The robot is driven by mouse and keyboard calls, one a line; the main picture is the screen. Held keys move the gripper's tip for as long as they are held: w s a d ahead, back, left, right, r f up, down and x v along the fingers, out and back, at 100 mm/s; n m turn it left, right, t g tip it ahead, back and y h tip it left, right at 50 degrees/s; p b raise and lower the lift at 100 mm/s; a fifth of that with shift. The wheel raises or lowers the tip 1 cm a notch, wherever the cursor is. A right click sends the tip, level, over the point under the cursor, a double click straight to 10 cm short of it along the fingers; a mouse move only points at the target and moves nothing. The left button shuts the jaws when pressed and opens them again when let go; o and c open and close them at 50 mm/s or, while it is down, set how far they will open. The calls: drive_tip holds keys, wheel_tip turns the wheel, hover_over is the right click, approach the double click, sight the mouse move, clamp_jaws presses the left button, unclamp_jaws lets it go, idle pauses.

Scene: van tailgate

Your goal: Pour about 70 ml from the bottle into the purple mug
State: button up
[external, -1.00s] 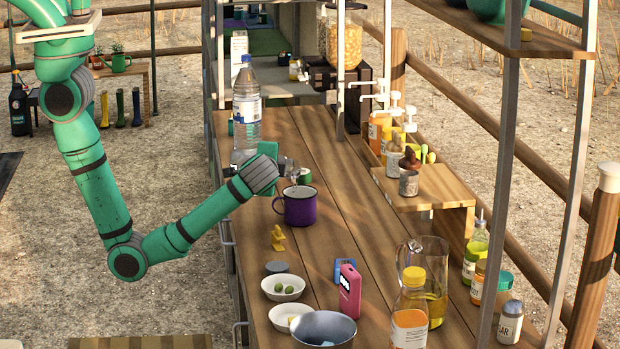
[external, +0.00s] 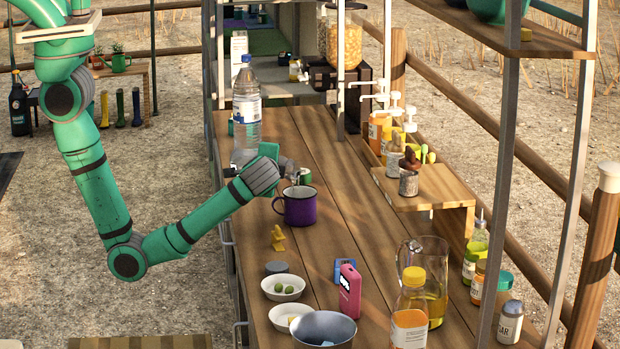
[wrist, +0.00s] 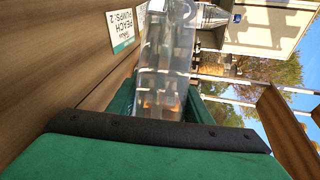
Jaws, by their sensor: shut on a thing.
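The purple mug (external: 300,208) stands upright on the wooden counter in the external view; its inside cannot be made out. My gripper (external: 274,164) is just behind and left of the mug, above the counter. It is shut on a clear, ridged container that looks like a bottle (wrist: 168,60), seen between the green fingers in the wrist view. In the external view the container is mostly hidden by my gripper; its end shows near the mug's rim, tilted. No stream of liquid can be made out. The mug does not show in the wrist view.
A large clear water bottle (external: 247,112) with a blue-white label stands upright behind my gripper. A yellow figure (external: 278,238), white bowls (external: 283,288), a pink device (external: 350,292), a metal bowl (external: 324,330) and a glass jug (external: 432,285) are nearer. The counter right of the mug is clear.

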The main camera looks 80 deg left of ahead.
drive_tip(key=shift+w+d+r, duration=0.1)
drive_tip(key=shift+r, duration=0.1)
idle(0.8)
idle(0.4)
drive_tip(key=shift+s+a+f+n+t+h, duration=0.1)
drive_tip(key=shift+f+n+t+h, duration=0.35)
drive_tip(key=shift+f+n+h, duration=0.45)
drive_tip(key=shift+s+a+f+n+t+h, duration=0.1)
drive_tip(key=shift+f+n+t+h, duration=0.45)
drive_tip(key=shift+f+n, duration=0.6)
drive_tip(key=shift+w+d+n+h, duration=0.1)
drive_tip(key=shift+n+h, duration=0.15)
drive_tip(key=shift+s+a+r+n+t+h, duration=0.1)
drive_tip(key=shift+r+n+t+h, duration=0.3)
drive_tip(key=shift+n+t+h, duration=0.4)
drive_tip(key=shift+s+a+r+n+t+h, duration=0.1)
drive_tip(key=shift+r+n+t+h, duration=0.35)
drive_tip(key=shift+n+t, duration=0.6)
drive_tip(key=shift+r+n+t+h, duration=0.3)
drive_tip(key=shift+n+t+h, duration=0.4)
drive_tip(key=shift+n, duration=0.55)
